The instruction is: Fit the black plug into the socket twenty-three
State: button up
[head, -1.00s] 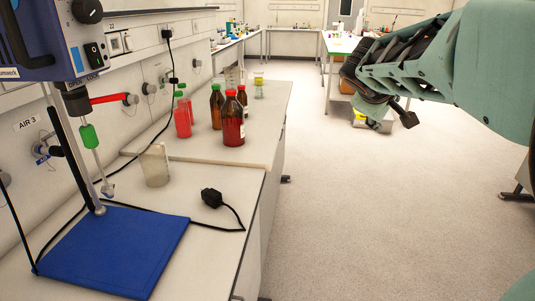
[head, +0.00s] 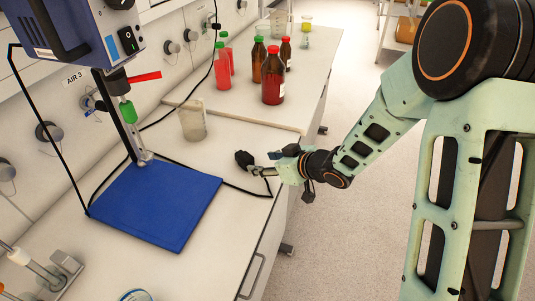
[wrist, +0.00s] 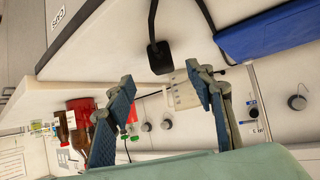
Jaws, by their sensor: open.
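The black plug (head: 243,158) lies on the white bench, right of the blue base plate, with its black cable running along the bench. In the wrist view the plug (wrist: 160,58) is centred just past the fingertips, in line with the gap between them. My gripper (head: 268,162) is open and empty, low over the bench at the plug's right; it also shows in the wrist view (wrist: 160,76). I cannot tell whether a finger touches the plug. Socket twenty-three cannot be made out now; only the lower edge of the wall trunking (head: 160,8) shows.
A beaker (head: 192,120) stands behind the plug. Red and brown bottles (head: 272,78) stand further back. The stand's blue base plate (head: 155,205) is at the left, with its blue-grey unit (head: 75,30) above.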

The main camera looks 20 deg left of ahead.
aim_at(251, 163)
jog(key=b+x, duration=0.4)
jog(key=x, duration=0.3)
jog(key=shift+a+f, duration=0.1)
jog(key=shift+x, duration=0.85)
grip_shut()
jog(key=shift+r+p, duration=2.1)
jog(key=shift+r, duration=0.5)
